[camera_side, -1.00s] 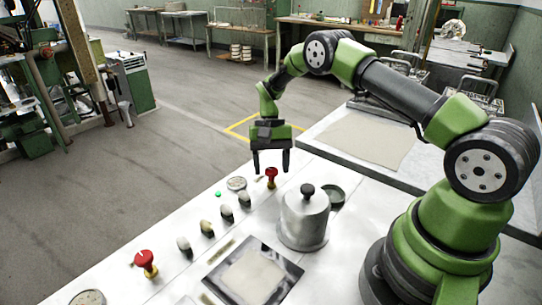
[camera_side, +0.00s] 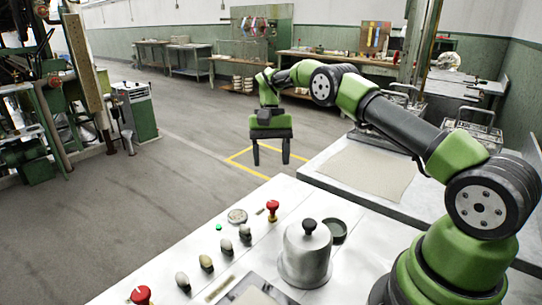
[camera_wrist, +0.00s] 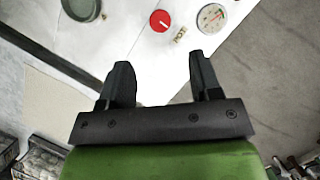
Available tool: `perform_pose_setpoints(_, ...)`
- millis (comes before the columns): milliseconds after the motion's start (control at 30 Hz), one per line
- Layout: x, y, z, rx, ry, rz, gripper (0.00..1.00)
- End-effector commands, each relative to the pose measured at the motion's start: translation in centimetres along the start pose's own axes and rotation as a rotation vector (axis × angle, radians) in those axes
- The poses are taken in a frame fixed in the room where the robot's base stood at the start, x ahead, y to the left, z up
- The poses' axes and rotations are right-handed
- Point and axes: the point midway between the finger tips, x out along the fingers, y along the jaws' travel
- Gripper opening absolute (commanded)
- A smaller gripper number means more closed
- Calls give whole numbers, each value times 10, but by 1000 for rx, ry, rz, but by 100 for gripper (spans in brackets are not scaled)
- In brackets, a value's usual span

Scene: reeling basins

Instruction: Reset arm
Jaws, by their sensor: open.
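My gripper (camera_side: 271,160) is open and empty, with its two dark fingers pointing down above and beyond the far edge of the white panel. In the wrist view the fingers of my gripper (camera_wrist: 163,85) stand apart with nothing between them. A red knob (camera_side: 272,209) stands on the panel below and nearer than the fingers; it also shows in the wrist view (camera_wrist: 160,20), beyond the fingertips. A round gauge (camera_side: 237,216) lies beside it and shows in the wrist view (camera_wrist: 211,18). A grey metal pot with a black knob lid (camera_side: 305,258) stands on the panel.
Several oval knobs (camera_side: 206,263) line the panel (camera_side: 180,242), with a second red knob (camera_side: 140,295) at the front left. A dark round dish (camera_side: 334,230) sits behind the pot. A table with a beige sheet (camera_side: 368,168) is at right. Floor beyond is open.

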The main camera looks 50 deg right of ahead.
Motion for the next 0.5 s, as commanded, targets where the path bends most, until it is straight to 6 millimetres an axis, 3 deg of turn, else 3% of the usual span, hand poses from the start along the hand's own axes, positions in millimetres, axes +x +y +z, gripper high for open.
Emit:
perform_pose_setpoints(167,-5,-1,3,-9,11,-2,58)
perform_pose_setpoints(267,-23,-5,14,-38,46,-10,58)
perform_pose_setpoints(500,-87,-12,77,-168,209,-57,58)
